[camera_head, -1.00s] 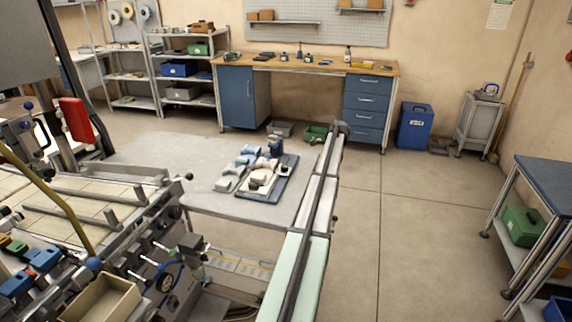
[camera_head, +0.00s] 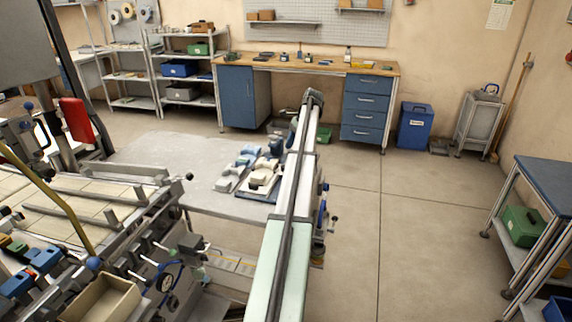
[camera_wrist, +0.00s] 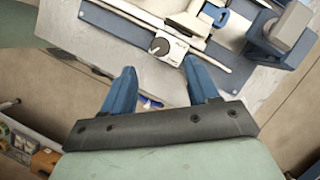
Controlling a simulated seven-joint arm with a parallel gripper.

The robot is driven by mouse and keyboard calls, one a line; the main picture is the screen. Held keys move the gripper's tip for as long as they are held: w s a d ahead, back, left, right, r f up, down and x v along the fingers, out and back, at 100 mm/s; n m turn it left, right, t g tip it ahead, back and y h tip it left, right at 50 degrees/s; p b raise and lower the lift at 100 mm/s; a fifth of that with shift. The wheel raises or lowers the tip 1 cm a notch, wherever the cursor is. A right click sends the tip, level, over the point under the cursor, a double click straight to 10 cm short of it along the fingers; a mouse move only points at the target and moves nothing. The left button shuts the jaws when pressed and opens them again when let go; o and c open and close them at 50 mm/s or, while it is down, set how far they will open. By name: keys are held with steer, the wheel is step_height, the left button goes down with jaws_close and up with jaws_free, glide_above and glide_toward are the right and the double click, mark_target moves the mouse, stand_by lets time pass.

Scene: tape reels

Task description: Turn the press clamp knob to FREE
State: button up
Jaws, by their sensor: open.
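The knob (camera_wrist: 159,46) is a small dark round dial with a light pointer mark, on a pale plate in the wrist view. Small lettering sits to its right, too blurred to read. The press fixture (camera_wrist: 215,55), with a rod and pale blocks, lies around it; in the head view it (camera_head: 262,178) is partly hidden behind my arm. My gripper (camera_wrist: 158,68) is open and empty, its two blue fingers pointing toward the knob. The knob appears just beyond the gap between the fingertips, apparently untouched. The knob cannot be made out in the head view.
A blue clamp-like block (camera_wrist: 283,30) stands right of the knob in the wrist view. The grey table (camera_head: 165,160) has bare room left of the fixture. A machine with rails (camera_head: 110,205) fills the left foreground. Open floor (camera_head: 420,220) lies to the right.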

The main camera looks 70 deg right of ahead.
steer(key=x, duration=0.8)
steer(key=shift+c, duration=0.3)
steer(key=c, duration=1)
steer(key=shift+d, duration=0.1)
steer(key=n+g, duration=0.1)
steer(key=n, duration=0.2)
steer(key=shift+w+d+n+y, duration=0.1)
steer(key=shift+w+n+y, duration=0.05)
steer(key=shift+n+y, duration=0.25)
steer(key=shift+n+g+y, duration=0.3)
steer(key=shift+n+g, duration=0.5)
steer(key=shift+n, duration=1.2)
